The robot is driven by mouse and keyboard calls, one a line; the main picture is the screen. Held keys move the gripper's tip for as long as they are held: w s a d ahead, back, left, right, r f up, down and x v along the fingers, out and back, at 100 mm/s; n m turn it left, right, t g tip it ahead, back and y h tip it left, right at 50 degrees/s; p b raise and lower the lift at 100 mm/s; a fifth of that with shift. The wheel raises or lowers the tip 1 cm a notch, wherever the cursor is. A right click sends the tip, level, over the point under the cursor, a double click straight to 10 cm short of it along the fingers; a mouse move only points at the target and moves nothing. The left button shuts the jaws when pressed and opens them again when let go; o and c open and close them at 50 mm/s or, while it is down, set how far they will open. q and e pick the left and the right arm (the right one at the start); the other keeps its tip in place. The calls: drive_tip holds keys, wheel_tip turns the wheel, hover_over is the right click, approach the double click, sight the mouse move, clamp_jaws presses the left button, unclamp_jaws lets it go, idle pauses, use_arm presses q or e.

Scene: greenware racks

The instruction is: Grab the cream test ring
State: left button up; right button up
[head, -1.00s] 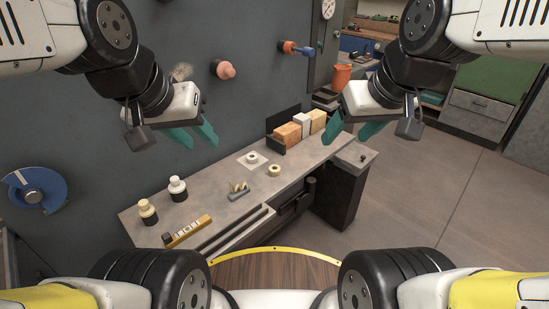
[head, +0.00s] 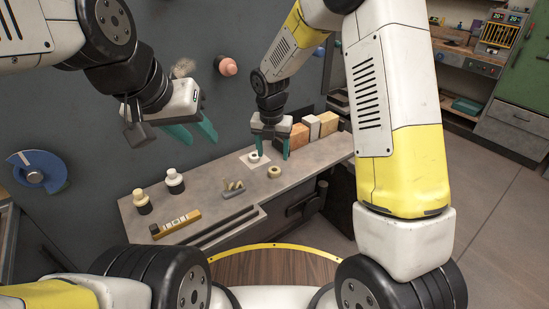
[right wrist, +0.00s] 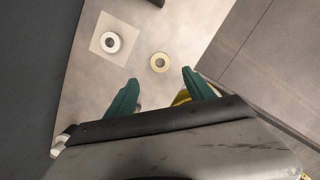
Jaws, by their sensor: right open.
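The cream test ring (head: 274,171) lies flat on the grey bench top, and it shows whole in the right wrist view (right wrist: 153,68). A whiter ring (right wrist: 105,43) lies beside it on a pale square sheet (right wrist: 97,30). My right gripper (head: 268,154) is open and empty above the bench, close to both rings. In the right wrist view the cream ring lies just beyond my right fingertips (right wrist: 160,77), in line with the gap between them. My left gripper (head: 202,144) is open and empty, above the left part of the bench.
A grey holder with small cream pieces (head: 235,189) is left of the cream ring. Tan and white blocks (head: 311,126) stand at the far end. A wall rises behind.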

sight(274, 169)
drive_tip(key=shift+w+a+f, duration=0.1)
drive_tip(key=shift+a+f, duration=0.05)
drive_tip(key=shift+f, duration=0.35)
drive_tip(key=f, duration=0.2)
drive_tip(key=w+f, duration=0.1)
drive_tip(key=f, duration=0.4)
drive_tip(key=shift+w+d, duration=0.25)
drive_tip(key=shift+d, duration=0.1)
clamp_jaws()
